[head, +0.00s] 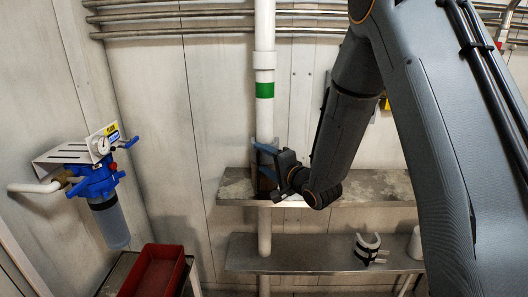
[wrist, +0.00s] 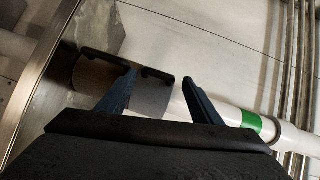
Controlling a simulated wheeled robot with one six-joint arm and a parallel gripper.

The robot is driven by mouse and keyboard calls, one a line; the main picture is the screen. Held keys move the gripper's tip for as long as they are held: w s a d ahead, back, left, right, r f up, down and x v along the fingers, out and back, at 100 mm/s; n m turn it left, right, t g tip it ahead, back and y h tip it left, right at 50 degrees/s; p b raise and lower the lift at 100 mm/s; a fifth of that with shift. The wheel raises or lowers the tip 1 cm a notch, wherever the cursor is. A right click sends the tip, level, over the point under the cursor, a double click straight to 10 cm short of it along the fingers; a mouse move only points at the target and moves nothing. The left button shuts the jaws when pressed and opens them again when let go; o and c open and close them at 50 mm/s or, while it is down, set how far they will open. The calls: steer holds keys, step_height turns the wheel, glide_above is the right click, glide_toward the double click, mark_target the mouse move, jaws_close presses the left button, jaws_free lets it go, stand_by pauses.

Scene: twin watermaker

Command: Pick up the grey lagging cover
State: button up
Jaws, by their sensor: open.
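The grey lagging cover (wrist: 152,98) shows in the wrist view as a grey-brown curved shell with black bands along its upper edges. It is by the white pipe, near the upper shelf. My gripper (wrist: 157,78) is open, its two blue fingers apart, and part of the shell shows between them. I cannot tell whether the fingers touch it. In the head view my gripper (head: 262,160) is at the pipe just above the upper shelf, and it largely hides the cover there.
The white pipe (head: 264,120) with a green band runs down past the upper shelf (head: 375,190). A white shell with black straps (head: 369,248) sits on the lower shelf (head: 300,258). A blue filter unit (head: 95,182) and a red bin (head: 155,272) are at left.

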steer(key=shift+r, duration=0.1)
steer(key=c, duration=1.2)
steer(key=shift+r, duration=0.15)
steer(key=s+r+p, duration=0.1)
steer(key=s+p, duration=0.1)
steer(key=s, duration=0.4)
steer(key=s+r+p, duration=0.1)
steer(key=s+p, duration=0.1)
steer(key=s, duration=0.4)
steer(key=s+r+p, duration=0.1)
steer(key=s+p, duration=0.2)
steer(key=s, duration=0.3)
steer(key=shift+a+r, duration=0.1)
steer(key=shift+a, duration=0.2)
